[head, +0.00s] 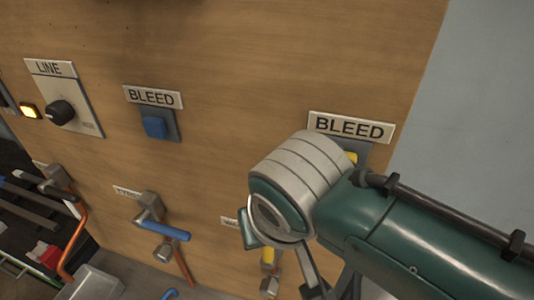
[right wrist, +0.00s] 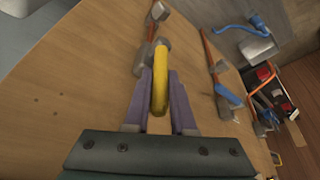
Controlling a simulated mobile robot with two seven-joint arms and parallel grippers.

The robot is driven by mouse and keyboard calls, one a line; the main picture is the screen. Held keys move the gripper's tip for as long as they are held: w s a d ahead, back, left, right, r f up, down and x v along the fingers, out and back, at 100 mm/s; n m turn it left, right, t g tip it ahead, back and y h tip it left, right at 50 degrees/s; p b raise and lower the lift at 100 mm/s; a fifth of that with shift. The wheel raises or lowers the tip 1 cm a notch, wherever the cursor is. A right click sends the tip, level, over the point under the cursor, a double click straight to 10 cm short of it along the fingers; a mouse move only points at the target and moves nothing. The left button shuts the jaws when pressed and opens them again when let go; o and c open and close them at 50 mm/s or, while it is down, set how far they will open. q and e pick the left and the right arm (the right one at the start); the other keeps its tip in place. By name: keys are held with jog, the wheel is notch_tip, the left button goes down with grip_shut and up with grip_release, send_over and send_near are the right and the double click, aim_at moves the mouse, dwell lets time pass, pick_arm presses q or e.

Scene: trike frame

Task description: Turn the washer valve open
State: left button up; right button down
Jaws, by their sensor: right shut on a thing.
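A valve with a yellow lever handle (head: 267,256) is at the lower right of the wooden panel, mostly behind my right arm. Its label is largely covered, so I cannot read it. In the right wrist view, the yellow handle (right wrist: 160,92) runs from a grey fitting (right wrist: 160,46) back between the purple fingers of my right gripper (right wrist: 160,88). The gripper is shut on the handle, with one finger along each side. My left gripper is not in view.
A valve with a blue handle (head: 166,231) is left of the yellow one, with an orange pipe (head: 72,247) farther left. A grey bin (head: 92,284) stands lower left.

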jog(key=shift+f, duration=0.1)
jog(key=c, duration=0.8)
grip_release()
jog(key=shift+o, duration=0.2)
jog(key=shift+s+r, duration=0.2)
jog(key=shift+r, duration=0.4)
jog(key=a+v, duration=0.1)
jog(key=v, duration=0.7)
jog(key=shift+s+d+r, duration=0.15)
jog(key=shift+d+r, duration=0.2)
jog(key=shift+d, duration=0.15)
jog(key=s+d+r+p, duration=0.3)
jog(key=s+d, duration=0.4)
jog(key=d, duration=0.1)
jog(key=s+d+r+m+h+p, duration=0.1)
jog(key=s+d+r+p, duration=0.2)
jog(key=s+d, duration=0.5)
jog(key=shift+s+d+g+p, duration=0.2)
jog(key=shift+d+g+p, duration=0.1)
jog(key=shift+p, duration=0.35)
